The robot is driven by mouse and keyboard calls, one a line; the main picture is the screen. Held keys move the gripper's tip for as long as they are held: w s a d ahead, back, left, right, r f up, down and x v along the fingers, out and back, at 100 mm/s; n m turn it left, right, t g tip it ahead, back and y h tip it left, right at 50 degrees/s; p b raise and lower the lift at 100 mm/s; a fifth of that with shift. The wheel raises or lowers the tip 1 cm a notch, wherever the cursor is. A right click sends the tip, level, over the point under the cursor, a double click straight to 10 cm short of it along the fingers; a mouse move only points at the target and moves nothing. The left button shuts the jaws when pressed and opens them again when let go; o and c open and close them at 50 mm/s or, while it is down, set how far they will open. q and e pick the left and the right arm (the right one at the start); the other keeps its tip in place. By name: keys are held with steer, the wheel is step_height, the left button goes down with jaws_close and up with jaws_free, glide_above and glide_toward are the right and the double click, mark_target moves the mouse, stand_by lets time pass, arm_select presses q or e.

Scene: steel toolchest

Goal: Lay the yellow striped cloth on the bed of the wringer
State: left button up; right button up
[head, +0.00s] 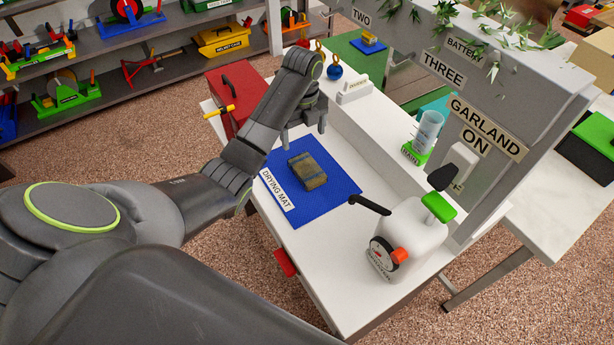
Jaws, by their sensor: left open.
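A folded brownish-yellow cloth-like bundle with a darker band (307,171) lies on the blue drying mat (338,186) on the white bench; its stripes are too small to make out clearly. My left gripper (304,134) is open and empty, fingers pointing down, above the far edge of the mat. It is apart from the bundle, just beyond it. I cannot pick out a wringer for certain. A white machine (412,235) with a black lever, green top handle and orange knob stands right of the mat. My right gripper is out of view.
A red toolbox (236,92) stands at the bench's far left. A clear cylinder (429,129) on a green base and a small white block (355,91) stand on a raised ledge behind the mat. A grey upright panel (505,100) bounds the right. The front bench strip is clear.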

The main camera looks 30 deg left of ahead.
arm_select(q)
steer(key=b, duration=0.4)
glide_above(304, 164)
step_height(304, 164, down, 7)
steer(key=shift+r, duration=0.2)
steer(key=shift+f+p, duration=0.35)
steer(key=shift+f, duration=2.45)
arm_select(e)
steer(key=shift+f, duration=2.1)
arm_select(q)
steer(key=shift+c, duration=0.2)
steer(key=c, duration=1.1)
step_height(304, 164, up, 7)
steer(key=shift+w+r+b, duration=0.1)
steer(key=shift+b, duration=0.2)
steer(key=shift+r+p, duration=0.6)
steer(key=shift+r, duration=0.25)
steer(key=shift+r+p, duration=0.65)
steer(key=shift+p, duration=0.05)
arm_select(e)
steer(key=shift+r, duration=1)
